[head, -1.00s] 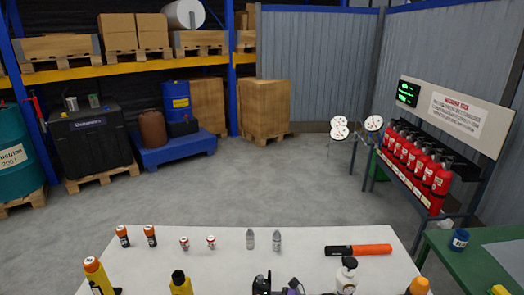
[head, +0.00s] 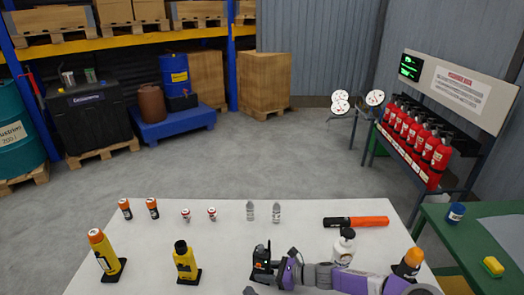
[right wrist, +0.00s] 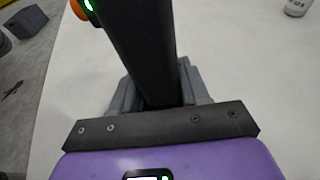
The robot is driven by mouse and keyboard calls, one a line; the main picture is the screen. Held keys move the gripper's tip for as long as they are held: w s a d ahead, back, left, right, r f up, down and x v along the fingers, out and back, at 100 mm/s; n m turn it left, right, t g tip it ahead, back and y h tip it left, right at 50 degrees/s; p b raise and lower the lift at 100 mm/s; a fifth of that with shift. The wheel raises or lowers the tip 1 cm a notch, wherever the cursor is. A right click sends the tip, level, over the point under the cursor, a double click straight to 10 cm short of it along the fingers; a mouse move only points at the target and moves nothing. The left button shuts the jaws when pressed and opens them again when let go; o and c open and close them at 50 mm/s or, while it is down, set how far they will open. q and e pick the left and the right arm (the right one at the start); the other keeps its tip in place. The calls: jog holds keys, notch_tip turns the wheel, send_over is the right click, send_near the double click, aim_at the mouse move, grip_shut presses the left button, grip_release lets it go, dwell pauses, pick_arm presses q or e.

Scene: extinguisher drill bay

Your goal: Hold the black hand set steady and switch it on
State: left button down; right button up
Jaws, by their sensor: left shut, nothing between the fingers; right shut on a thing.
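The black hand set (head: 262,262) stands upright near the front of the white table (head: 225,265), with an orange mark on its front. My purple and grey right gripper (head: 284,272) is shut on it from the right. In the right wrist view the hand set (right wrist: 140,50) is a dark column between the grey fingers (right wrist: 158,88). An orange part (right wrist: 78,9) and a small green glow show at its top left. My left gripper (head: 250,290) is shut and empty; only its grey tip shows at the bottom edge, just below the hand set.
A yellow torch (head: 103,254), a yellow device (head: 186,262), a white bottle (head: 343,248) and an orange-topped object (head: 409,262) stand along the front. Batteries, small cans, grey bottles and an orange-black torch (head: 356,221) are behind. A green table (head: 460,250) adjoins at right.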

jog(key=o, duration=1.1)
jog(key=shift+c, duration=0.2)
